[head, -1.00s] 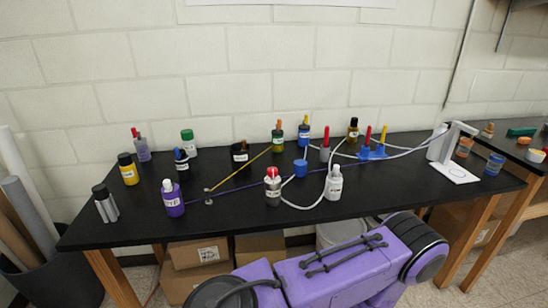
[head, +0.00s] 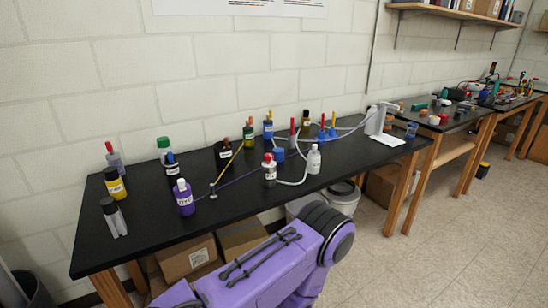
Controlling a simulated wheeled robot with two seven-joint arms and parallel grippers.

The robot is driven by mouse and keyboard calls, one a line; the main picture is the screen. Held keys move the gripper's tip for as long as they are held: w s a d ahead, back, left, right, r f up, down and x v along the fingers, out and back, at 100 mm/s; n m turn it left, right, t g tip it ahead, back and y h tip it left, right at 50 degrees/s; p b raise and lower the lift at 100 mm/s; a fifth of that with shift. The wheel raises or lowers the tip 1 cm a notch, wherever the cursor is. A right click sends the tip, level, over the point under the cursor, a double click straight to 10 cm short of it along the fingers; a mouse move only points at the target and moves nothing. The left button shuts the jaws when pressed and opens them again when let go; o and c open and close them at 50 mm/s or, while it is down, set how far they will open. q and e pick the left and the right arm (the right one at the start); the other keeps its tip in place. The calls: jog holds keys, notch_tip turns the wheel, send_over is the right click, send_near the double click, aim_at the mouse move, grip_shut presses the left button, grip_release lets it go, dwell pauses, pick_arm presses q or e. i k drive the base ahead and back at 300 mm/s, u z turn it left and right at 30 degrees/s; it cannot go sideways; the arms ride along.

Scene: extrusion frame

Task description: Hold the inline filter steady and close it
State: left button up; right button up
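No part in the head view can be told for certain as the inline filter. A blue cup-like piece (head: 278,154) stands on the black bench (head: 240,205), close to pale tubing (head: 302,175). The tubing runs between a red-capped bottle (head: 269,168) and a white bottle (head: 314,158). More tubing runs past a blue holder with red and yellow upright handles (head: 327,133) to a white stand (head: 377,120). Neither gripper shows. A purple link of my own arm fills the bottom centre, below the bench's front edge.
Several bottles crowd the left part of the bench, among them a purple one (head: 183,197) and a yellow one (head: 115,183). A thin yellow rod (head: 229,166) slants upward. More benches (head: 470,118) continue at right.

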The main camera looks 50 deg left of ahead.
aim_at(313, 161)
jog(key=u, duration=1)
